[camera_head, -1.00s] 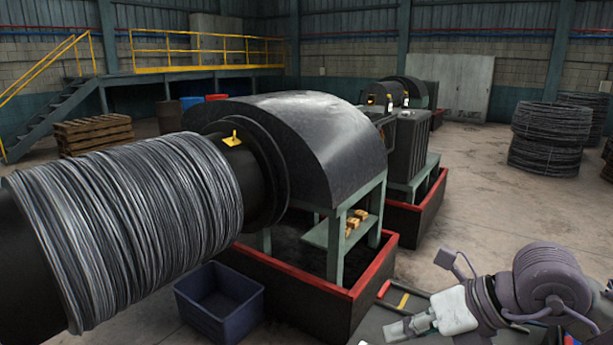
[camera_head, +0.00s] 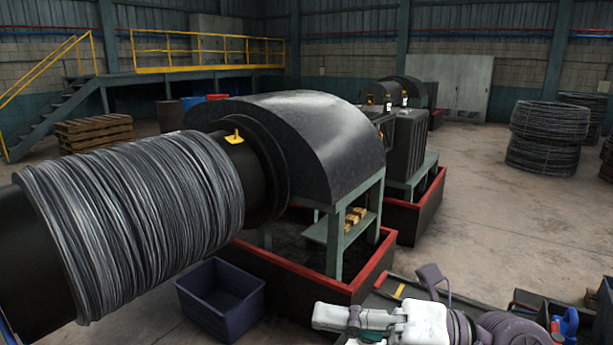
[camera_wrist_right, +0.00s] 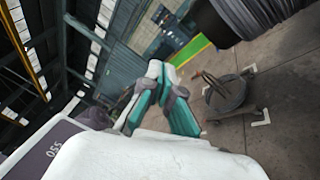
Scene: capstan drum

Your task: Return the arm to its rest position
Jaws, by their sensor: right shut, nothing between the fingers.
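My right gripper (camera_head: 330,322) is low at the bottom edge of the head view, right of the blue bin, pointing left. It is shut and empty. In the right wrist view its pale and teal fingers (camera_wrist_right: 160,80) come together over open floor. The rest of my right arm lies at the bottom right, partly cut off by the frame. The capstan drum (camera_head: 25,245), wound with grey wire (camera_head: 150,220), stands at the left, well apart from the gripper. My left gripper does not show.
A dark blue bin (camera_head: 222,300) is on the floor left of the gripper. The machine housing (camera_head: 320,145) stands behind, in a red-edged tray (camera_head: 375,268). Wire coils (camera_head: 545,137) stand at the far right. Open floor (camera_head: 480,210) lies between them.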

